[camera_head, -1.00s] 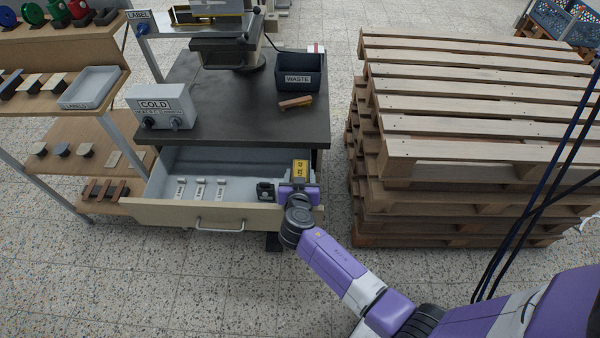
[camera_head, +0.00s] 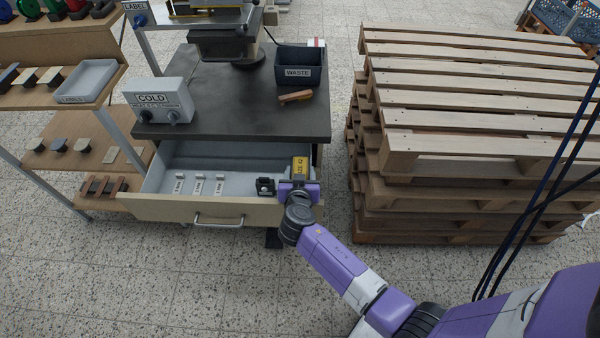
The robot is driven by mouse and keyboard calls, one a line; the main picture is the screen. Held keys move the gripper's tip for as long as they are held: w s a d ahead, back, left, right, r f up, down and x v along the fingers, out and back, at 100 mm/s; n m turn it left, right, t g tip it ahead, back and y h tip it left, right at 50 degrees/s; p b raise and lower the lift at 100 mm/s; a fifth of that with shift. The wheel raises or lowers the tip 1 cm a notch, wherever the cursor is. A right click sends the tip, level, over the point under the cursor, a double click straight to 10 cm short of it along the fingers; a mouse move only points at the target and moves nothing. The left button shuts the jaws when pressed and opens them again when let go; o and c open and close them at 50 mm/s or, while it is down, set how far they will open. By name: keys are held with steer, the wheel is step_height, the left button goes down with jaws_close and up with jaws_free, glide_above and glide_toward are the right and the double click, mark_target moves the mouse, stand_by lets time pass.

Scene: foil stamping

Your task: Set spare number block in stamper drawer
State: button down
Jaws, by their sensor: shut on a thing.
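The stamper drawer (camera_head: 207,207) is pulled open below the dark bench top and has a grey inside and a bar handle. Several small white labelled pieces (camera_head: 198,187) stand in its left half. My gripper (camera_head: 298,185) is over the drawer's right end, shut on a block with a yellow label (camera_head: 300,168). The label seems to read a size. My gripper hides the block's lower part, and I cannot tell whether it touches the drawer floor. A small black part (camera_head: 265,187) shows just left of my gripper; I cannot tell whether it lies in the drawer.
On the bench (camera_head: 240,112) stand a grey COLD control box (camera_head: 160,101), a black WASTE bin (camera_head: 300,67), a wooden-handled tool (camera_head: 295,97) and the stamping press (camera_head: 228,42). Stacked pallets (camera_head: 470,130) stand close on the right. Shelves (camera_head: 75,130) stand on the left.

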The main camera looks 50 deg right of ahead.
steer(key=c, duration=0.5)
jaws_free()
steer(key=shift+r, duration=0.1)
steer(key=shift+r+p, duration=0.4)
steer(key=shift+p, duration=0.2)
steer(key=v, duration=1.2)
